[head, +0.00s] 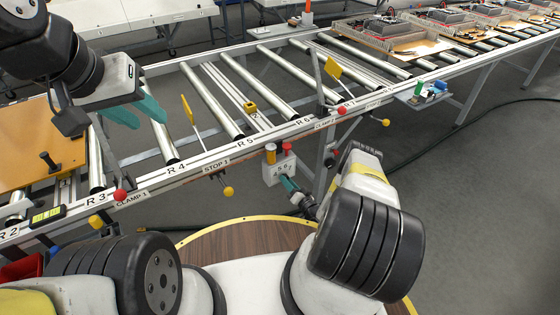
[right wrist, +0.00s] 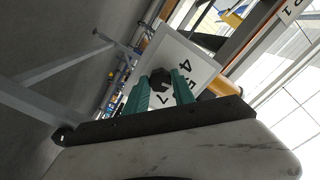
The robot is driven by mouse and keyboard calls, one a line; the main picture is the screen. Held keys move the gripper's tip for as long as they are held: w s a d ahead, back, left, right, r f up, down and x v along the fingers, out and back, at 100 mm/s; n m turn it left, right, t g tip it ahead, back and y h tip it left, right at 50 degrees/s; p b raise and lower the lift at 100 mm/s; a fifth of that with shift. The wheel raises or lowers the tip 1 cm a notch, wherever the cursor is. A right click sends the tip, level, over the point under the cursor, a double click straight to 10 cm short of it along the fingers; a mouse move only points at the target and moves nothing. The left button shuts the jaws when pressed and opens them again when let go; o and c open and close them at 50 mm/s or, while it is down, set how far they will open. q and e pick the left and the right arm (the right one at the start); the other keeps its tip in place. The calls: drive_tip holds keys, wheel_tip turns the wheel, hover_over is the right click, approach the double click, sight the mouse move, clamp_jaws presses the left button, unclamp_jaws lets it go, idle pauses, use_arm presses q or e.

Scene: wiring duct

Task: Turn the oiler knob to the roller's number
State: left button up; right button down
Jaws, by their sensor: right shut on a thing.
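The oiler (head: 283,170) is a pale box on the front side of the conveyor, below the R5 and R6 labels, with digits on its face. Its dark knob (right wrist: 158,81) shows in the right wrist view, between the green fingers of my right gripper (right wrist: 160,88), which is shut on it. The digits 4 and 7 are readable beside the knob; another is partly covered by a finger. I cannot tell where the knob points. The rollers (head: 213,100) carry labels such as R4, R5 and R6. My left gripper (head: 150,100) is open and empty above the conveyor near R3.
An orange-brown panel (head: 40,145) lies at the left. Trays of parts (head: 375,37) sit on the far right.

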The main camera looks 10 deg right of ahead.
drive_tip(key=m, duration=0.6)
drive_tip(key=shift+s, duration=0.1)
idle(0.5)
drive_tip(key=c, duration=1.1)
unclamp_jaws()
drive_tip(key=shift+o, duration=0.2)
drive_tip(key=v, duration=0.7)
drive_tip(key=shift+s, duration=0.35)
drive_tip(key=shift+d+r, duration=0.1)
